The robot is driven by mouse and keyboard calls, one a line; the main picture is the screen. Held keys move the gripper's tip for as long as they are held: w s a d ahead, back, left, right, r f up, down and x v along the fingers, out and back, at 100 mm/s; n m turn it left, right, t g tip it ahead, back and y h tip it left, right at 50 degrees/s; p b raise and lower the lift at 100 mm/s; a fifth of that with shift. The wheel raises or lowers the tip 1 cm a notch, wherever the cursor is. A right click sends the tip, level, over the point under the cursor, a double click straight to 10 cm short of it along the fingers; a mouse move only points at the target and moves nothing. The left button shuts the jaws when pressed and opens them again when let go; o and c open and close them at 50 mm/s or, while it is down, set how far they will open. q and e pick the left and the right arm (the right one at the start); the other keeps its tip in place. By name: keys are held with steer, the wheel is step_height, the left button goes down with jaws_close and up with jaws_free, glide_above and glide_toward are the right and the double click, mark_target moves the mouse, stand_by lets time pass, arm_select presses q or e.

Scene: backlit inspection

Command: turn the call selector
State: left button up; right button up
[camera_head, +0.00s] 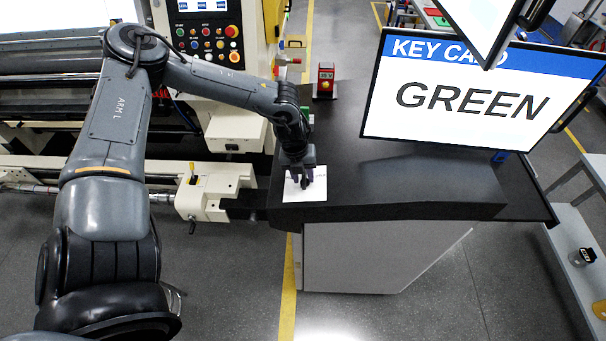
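My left gripper (304,183) points down over a white card or sheet (304,192) at the near left corner of the dark desk. The gripper covers part of the sheet; I cannot tell whether its fingers touch it or are apart. A small red device (325,80) stands on the desk behind the gripper. A control panel (208,30) with several coloured buttons and knobs is on the cream machine at the upper left. I cannot tell which of these parts is the call selector. My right gripper is not in view.
A large sign (480,100) reading "KEY CARD GREEN" stands over the right part of the black desk (380,170). Part of another panel (490,25) hangs above it. The desk middle is clear. A cream machine fitting (215,188) lies left of the desk. A side bench (580,235) is at right.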

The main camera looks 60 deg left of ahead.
arm_select(q)
jaws_close()
stand_by(0.3)
